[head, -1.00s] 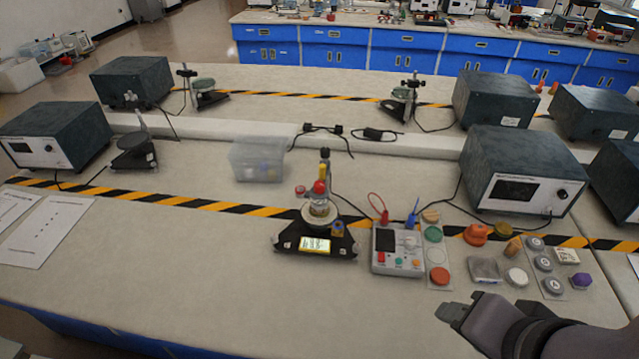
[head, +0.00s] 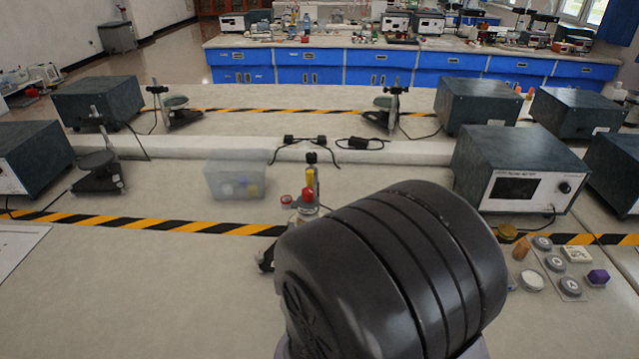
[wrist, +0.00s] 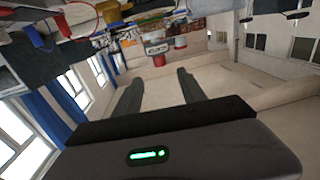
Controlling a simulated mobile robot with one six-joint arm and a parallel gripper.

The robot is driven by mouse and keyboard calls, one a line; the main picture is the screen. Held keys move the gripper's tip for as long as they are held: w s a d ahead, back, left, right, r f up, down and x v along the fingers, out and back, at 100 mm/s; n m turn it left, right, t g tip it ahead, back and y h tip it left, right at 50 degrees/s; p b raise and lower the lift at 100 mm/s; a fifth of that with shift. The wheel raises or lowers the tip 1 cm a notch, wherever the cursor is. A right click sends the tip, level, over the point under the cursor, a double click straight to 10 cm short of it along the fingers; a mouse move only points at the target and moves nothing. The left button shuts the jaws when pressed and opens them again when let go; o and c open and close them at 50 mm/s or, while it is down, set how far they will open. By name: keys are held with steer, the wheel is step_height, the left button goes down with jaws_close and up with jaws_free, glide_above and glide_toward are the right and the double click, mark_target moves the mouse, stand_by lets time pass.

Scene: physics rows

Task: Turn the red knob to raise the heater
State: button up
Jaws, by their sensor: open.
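The small apparatus is largely hidden behind my arm in the head view. Its upright rod (head: 311,160) shows with a yellow piece (head: 310,178), a red rounded part (head: 307,195) and a smaller red cap (head: 286,199) to its left. Which red part is the knob I cannot tell. My gripper is hidden in the head view.
A clear plastic box (head: 236,178) stands left of the apparatus. A dark meter box (head: 515,170) is behind to the right. Small discs and caps (head: 560,262) lie at the right. The left front of the table (head: 130,290) is clear.

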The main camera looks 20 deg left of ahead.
mark_target(308, 198)
steer(key=b+x, duration=0.1)
steer(key=x, duration=1.2)
jaws_close()
